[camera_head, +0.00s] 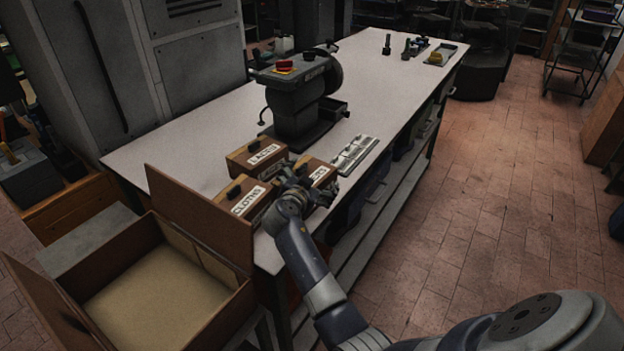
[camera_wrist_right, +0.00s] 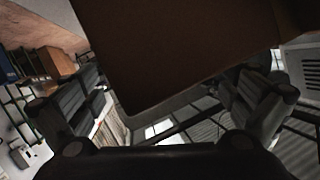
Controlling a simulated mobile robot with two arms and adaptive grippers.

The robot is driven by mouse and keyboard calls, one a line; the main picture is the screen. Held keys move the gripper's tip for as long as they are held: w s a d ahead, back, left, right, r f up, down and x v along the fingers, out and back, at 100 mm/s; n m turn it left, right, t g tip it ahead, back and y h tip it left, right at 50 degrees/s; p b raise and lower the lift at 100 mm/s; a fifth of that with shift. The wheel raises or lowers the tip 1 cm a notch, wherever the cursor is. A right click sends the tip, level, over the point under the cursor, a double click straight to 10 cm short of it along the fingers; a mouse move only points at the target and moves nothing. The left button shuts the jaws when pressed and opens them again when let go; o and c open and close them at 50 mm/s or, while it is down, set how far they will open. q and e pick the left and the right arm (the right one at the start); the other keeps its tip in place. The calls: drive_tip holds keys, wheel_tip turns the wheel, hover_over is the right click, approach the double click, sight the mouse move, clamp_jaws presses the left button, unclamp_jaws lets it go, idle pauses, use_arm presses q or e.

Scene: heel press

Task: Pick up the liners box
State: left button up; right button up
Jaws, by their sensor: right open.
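Three brown boxes with dark knobs on top stand together on the pale bench. The liners box (camera_head: 321,173) is the right one; my right gripper covers part of its label, so only the last letters show. My right gripper (camera_head: 305,184) is open at the near side of this box. In the right wrist view, a large brown box face (camera_wrist_right: 185,45) fills the upper middle, between the two spread fingers of the right gripper (camera_wrist_right: 168,100). I cannot tell whether the fingers touch it. My left gripper is not in view.
The laces box (camera_head: 250,164) stands behind and the cloths box (camera_head: 233,212) to the left, both close by. A grey press (camera_head: 300,95) stands farther back. A metal tray (camera_head: 354,154) lies to the right. A large open carton (camera_head: 200,200) is at the lower left.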

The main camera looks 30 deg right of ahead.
drive_tip(key=shift+a, duration=0.15)
drive_tip(key=shift+s+a+r, duration=0.2)
drive_tip(key=shift+a+r, duration=0.2)
drive_tip(key=shift+a, duration=0.15)
drive_tip(key=c, duration=0.6)
drive_tip(key=shift+d, duration=0.1)
drive_tip(key=c, duration=0.4)
drive_tip(key=shift+d+f, duration=0.1)
drive_tip(key=c, duration=0.9)
drive_tip(key=shift+c, duration=0.5)
drive_tip(key=shift+w+r, duration=0.1)
drive_tip(key=shift+r, duration=0.25)
drive_tip(key=shift+c, duration=0.9)
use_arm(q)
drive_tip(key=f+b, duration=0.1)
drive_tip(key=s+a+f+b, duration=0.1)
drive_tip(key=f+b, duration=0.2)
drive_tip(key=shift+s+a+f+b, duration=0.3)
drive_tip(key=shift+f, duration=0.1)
use_arm(e)
wheel_tip(320, 180, up, 17)
drive_tip(key=shift+r, duration=0.2)
drive_tip(key=shift+c, duration=0.5)
